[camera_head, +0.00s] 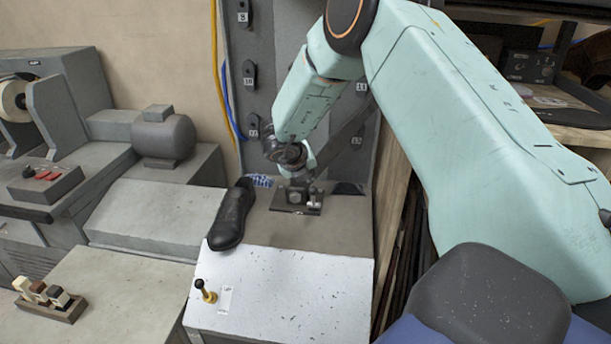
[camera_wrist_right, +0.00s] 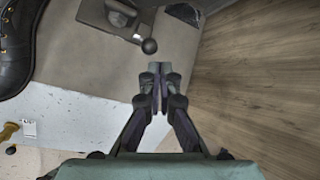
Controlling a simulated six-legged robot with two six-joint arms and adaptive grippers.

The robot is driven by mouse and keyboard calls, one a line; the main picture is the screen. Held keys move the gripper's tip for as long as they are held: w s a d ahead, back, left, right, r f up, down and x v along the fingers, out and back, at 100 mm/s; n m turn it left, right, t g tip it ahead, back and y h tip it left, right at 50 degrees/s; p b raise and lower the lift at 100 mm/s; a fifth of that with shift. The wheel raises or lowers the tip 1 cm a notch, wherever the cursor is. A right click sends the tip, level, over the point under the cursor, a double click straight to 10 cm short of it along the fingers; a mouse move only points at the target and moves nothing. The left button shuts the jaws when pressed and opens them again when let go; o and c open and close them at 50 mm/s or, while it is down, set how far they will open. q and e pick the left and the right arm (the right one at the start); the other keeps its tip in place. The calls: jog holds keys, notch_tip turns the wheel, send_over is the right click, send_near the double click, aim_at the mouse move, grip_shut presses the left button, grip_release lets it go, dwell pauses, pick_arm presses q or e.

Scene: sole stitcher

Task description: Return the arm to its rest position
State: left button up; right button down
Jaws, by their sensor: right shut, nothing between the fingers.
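My right arm (camera_head: 470,120) comes in from the right in the head view and reaches over the stitcher's work surface. My right gripper (camera_wrist_right: 160,72) is shut and empty in the right wrist view, with its fingertips together above the grey-brown surface. In the head view the gripper is mostly hidden by the wrist. A black shoe (camera_head: 232,214) rests on the surface to the left of the arm; part of it also shows at the left of the right wrist view (camera_wrist_right: 16,45). My left gripper is not in view.
A dark metal plate (camera_head: 296,201) sits on the surface near my wrist, and a dark ball knob (camera_wrist_right: 149,46) shows beyond the fingertips. A black-and-yellow lever (camera_head: 205,291) stands on the white front panel (camera_head: 285,290). A grey motor (camera_head: 163,137) and a red-button box (camera_head: 45,183) are left.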

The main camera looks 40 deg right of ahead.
jog(key=s+a+f+n+t+y+b, duration=0.15)
jog(key=s+a+f+n, duration=0.55)
jog(key=n, duration=0.8)
jog(key=s+a+f+n+t+y+b, duration=0.15)
jog(key=s+a+f+n, duration=0.55)
jog(key=n, duration=0.7)
pick_arm(q)
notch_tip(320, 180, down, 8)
jog(key=b, duration=0.5)
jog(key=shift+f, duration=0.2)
pick_arm(e)
jog(key=s+a+f+n+g+y, duration=0.1)
jog(key=s+a+f+n+g, duration=0.1)
jog(key=s, duration=0.6)
jog(key=s+a+f+n+g+y, duration=0.1)
jog(key=s+a+f+n+g, duration=0.1)
jog(key=s+a+f+n, duration=0.3)
jog(key=s+a+f+n+g+y, duration=0.2)
jog(key=s+a+f+n, duration=0.2)
jog(key=s, duration=0.9)
notch_tip(320, 180, down, 3)
jog(key=shift+s+n+g, duration=0.2)
jog(key=shift+n+g, duration=0.1)
